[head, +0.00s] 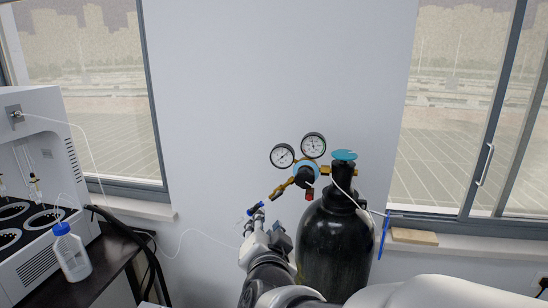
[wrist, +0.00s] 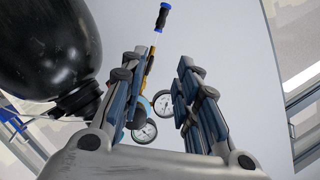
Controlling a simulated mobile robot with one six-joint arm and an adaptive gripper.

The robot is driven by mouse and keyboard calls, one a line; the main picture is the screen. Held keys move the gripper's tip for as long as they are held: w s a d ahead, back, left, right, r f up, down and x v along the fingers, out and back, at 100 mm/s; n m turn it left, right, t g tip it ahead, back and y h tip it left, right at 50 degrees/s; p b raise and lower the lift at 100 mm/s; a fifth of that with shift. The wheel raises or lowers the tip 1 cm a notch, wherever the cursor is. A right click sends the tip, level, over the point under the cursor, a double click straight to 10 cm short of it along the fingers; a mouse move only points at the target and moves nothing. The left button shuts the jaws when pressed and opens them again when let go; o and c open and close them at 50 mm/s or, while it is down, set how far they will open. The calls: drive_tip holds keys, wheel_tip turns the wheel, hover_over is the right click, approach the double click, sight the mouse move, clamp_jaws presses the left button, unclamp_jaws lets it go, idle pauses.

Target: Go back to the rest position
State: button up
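My gripper (head: 257,224) is near the middle of the head view, to the left of a black gas cylinder (head: 335,250) with a teal top. In the wrist view my gripper (wrist: 163,58) has its two blue-grey fingers apart, with nothing held between them. A regulator with two round gauges (head: 298,150) and brass fittings sits on the cylinder. One gauge (wrist: 143,130) shows in the gap between the fingers in the wrist view, beyond them. A blue-and-black fitting (wrist: 160,18) shows past the left fingertip. Whether a finger touches the brass parts cannot be told.
The cylinder (wrist: 45,45) is close on the left in the wrist view. A white instrument (head: 40,200) and a plastic bottle (head: 72,252) stand on a dark bench at the left. A thin white tube (head: 185,240) hangs by the wall. The wall above is clear.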

drive_tip(key=s+d+f+n+g, duration=0.2)
drive_tip(key=s+d, duration=0.3)
drive_tip(key=s, duration=0.4)
drive_tip(key=s+d+f+n+g, duration=0.3)
drive_tip(key=s+d+g, duration=0.2)
drive_tip(key=s, duration=0.4)
drive_tip(key=s+d+f+n+g+h, duration=0.1)
drive_tip(key=s+d+f+n+g, duration=0.1)
drive_tip(key=s+d, duration=0.4)
drive_tip(key=s+f+g, duration=0.1)
drive_tip(key=s+g, duration=0.1)
drive_tip(key=s, duration=0.2)
